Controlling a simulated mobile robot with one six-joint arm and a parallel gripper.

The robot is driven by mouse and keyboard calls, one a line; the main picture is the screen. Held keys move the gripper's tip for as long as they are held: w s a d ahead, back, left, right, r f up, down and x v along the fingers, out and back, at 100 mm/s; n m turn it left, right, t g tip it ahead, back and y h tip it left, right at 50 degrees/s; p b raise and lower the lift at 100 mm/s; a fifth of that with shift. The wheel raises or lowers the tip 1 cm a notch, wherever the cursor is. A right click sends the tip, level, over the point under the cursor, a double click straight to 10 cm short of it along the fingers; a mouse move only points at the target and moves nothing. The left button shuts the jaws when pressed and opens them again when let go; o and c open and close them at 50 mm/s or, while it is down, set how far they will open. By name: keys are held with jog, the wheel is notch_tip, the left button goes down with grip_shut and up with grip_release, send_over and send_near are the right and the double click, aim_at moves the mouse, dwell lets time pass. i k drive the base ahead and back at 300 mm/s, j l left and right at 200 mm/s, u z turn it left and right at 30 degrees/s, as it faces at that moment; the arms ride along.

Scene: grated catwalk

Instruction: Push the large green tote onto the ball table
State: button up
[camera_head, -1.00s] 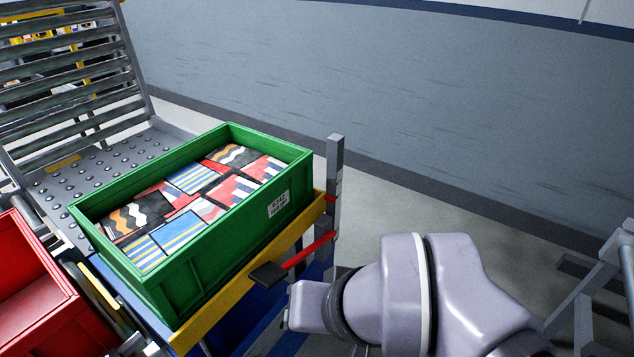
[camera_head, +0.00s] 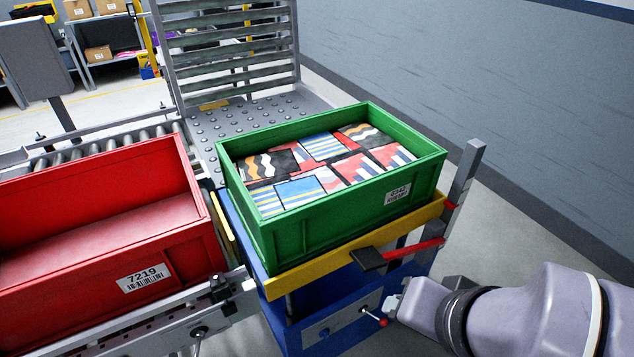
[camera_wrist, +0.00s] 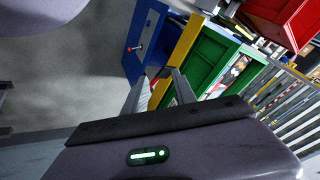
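The large green tote (camera_head: 330,225) is filled with boxes in striped and wavy patterns. It sits upright on a blue stand with a yellow front bar (camera_head: 360,247). The ball table (camera_head: 255,115), a grey plate studded with balls, lies just behind the tote; the tote hides the near edge. My gripper (camera_head: 393,304) is in front of the stand, below and right of the tote, and apart from it.
A red tote (camera_head: 110,245) stands on a roller conveyor close left. A red bar with a black end (camera_head: 368,259) crosses the yellow bar, near a grey post (camera_head: 463,185). A slatted backstop (camera_head: 230,50) rises behind the ball table. A grey wall runs along the right.

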aim_at(300, 189)
jog(key=i+l+u, duration=0.2)
jog(key=u, duration=0.2)
jog(key=i+l+u, duration=0.3)
jog(key=u, duration=0.15)
jog(key=i+l+u, duration=0.2)
jog(key=l+u, duration=0.2)
jog(key=i+l+u, duration=0.1)
jog(key=l+u, duration=0.35)
